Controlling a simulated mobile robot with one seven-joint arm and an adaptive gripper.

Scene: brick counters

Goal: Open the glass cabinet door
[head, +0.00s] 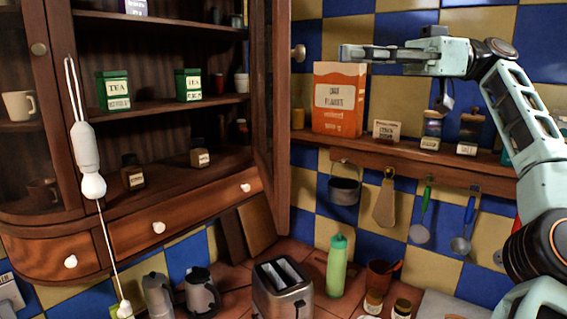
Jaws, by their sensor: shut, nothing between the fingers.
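The wooden glass cabinet (190,142) fills the left of the head view. Its right-hand glass door (283,120) stands swung out, seen nearly edge-on, so the middle shelves are uncovered. A round knob (298,53) sits on that door's outer side. The left glass part (22,85) looks shut, with its own knob (39,49); cups show behind it. My gripper (343,53) is at the upper right, pointing left toward the open door's knob. Its fingers are shut and empty, with a visible gap between the tips and the knob.
A toaster (283,288), green bottle (337,265) and kettles crowd the counter.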

